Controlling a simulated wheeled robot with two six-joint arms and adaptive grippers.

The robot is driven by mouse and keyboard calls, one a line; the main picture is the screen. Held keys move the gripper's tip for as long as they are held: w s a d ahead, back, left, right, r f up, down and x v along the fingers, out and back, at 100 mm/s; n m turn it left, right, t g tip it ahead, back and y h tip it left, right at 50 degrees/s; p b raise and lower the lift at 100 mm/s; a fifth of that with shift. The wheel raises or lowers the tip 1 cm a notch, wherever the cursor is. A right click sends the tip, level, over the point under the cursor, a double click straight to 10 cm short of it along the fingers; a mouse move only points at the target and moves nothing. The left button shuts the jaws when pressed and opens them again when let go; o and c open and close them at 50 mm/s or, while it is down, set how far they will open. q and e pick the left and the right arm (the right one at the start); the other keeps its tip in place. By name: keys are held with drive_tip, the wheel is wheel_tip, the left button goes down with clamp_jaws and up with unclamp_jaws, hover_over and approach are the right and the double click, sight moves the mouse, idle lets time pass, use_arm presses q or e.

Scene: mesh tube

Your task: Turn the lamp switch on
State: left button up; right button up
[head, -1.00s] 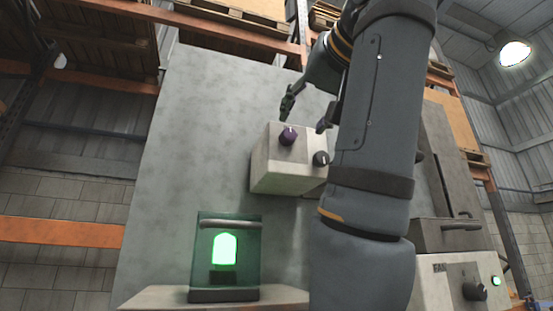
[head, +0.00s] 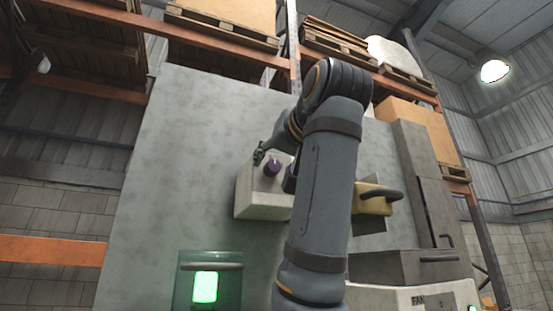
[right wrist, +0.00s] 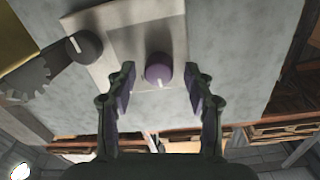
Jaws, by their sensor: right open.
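A pale box (head: 262,206) on the grey panel carries a purple knob (head: 272,168). In the right wrist view the purple knob (right wrist: 158,68) has a pale pointer line, and a black knob (right wrist: 85,47) with a white mark sits to its left on the box (right wrist: 125,38). I see no label showing which knob is the lamp switch. My right gripper (head: 275,166) is open at the box. In the right wrist view its fingers (right wrist: 160,90) stand on either side of the purple knob, apparently apart from it. A lamp (head: 205,287) glows green at lower left. My left gripper is out of view.
A yellow part with a dark handle (head: 374,196) is right of my right arm. A panel marked FAN (head: 410,297) is at lower right, beside grey metal housings (head: 425,180). Pallet shelving (head: 200,30) stands behind. The grey panel (head: 180,150) left of the box is clear.

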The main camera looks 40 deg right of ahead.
drive_tip(key=shift+w+d+f, duration=0.1)
drive_tip(key=shift+w+d, duration=0.05)
drive_tip(key=shift+w, duration=0.1)
drive_tip(key=c, duration=0.4)
clamp_jaws()
drive_tip(key=shift+m, duration=0.3)
drive_tip(key=m, duration=1)
drive_tip(key=shift+m+g, duration=0.3)
drive_tip(key=shift+m, duration=0.4)
